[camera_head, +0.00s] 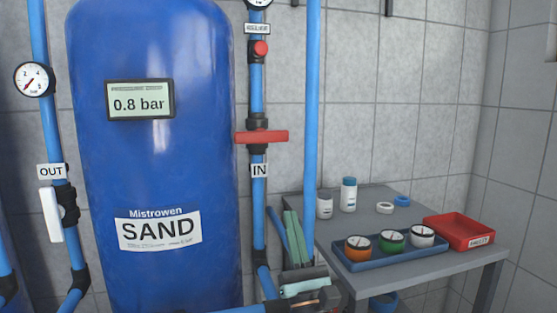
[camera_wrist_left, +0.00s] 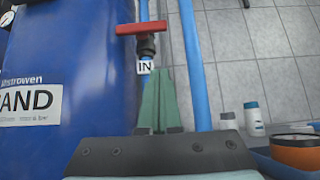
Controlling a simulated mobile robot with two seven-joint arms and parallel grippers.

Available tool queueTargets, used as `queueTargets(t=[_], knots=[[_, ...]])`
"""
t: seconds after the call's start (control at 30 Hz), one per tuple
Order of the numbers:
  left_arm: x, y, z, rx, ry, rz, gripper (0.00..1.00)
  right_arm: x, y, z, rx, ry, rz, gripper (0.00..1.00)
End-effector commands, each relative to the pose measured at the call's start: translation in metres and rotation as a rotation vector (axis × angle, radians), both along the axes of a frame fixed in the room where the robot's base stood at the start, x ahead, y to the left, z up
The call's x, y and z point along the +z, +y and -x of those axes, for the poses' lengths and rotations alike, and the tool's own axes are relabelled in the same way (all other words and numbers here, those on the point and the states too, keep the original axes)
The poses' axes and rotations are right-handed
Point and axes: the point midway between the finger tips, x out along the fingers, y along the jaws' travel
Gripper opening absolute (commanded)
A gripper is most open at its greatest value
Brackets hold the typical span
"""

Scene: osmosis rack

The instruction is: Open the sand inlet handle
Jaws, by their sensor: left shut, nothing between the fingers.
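The sand inlet handle is a red bar (camera_head: 262,137) lying crosswise on the blue vertical pipe, just above the "IN" label (camera_head: 259,170). The handle also shows at the top of the left wrist view (camera_wrist_left: 142,28), with its "IN" label (camera_wrist_left: 145,67) below it. My left gripper (camera_head: 291,214) is below and to the right of the handle in the head view, its green fingers pointing up. In the left wrist view the fingers (camera_wrist_left: 159,72) are shut together and empty, with a visible gap to the handle. My right gripper is not in view.
The blue sand tank (camera_head: 150,55) stands left of the inlet pipe. A taller blue pipe (camera_head: 312,100) runs up just right of it. A grey table (camera_head: 375,222) at right holds a blue tray (camera_head: 352,266), bottles and a red tray (camera_head: 459,226).

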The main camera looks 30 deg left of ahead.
Motion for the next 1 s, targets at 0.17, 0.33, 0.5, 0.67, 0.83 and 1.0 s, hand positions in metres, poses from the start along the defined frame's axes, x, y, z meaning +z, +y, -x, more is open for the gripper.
queueTargets(t=[0.17, 0.33, 0.5, 0.67, 0.83, 1.0], knots=[[0.0, 0.0, 0.0, -0.003, -0.005, 0.007, 0.0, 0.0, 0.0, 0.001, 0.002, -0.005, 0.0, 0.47], [0.0, 0.001, 0.0, -0.002, -0.005, 0.007, 0.0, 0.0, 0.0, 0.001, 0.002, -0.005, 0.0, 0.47], [0.001, 0.001, 0.0, -0.002, -0.005, 0.006, 0.0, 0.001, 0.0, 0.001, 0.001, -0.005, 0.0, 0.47], [0.011, 0.009, -0.007, -0.001, -0.006, 0.006, 0.0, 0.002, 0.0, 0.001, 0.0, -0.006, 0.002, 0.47], [0.036, 0.026, -0.021, 0.001, -0.008, 0.004, 0.0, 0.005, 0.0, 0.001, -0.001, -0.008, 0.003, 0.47], [0.062, 0.046, -0.038, 0.0, -0.008, 0.004, 0.0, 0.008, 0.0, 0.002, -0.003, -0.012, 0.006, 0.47]])
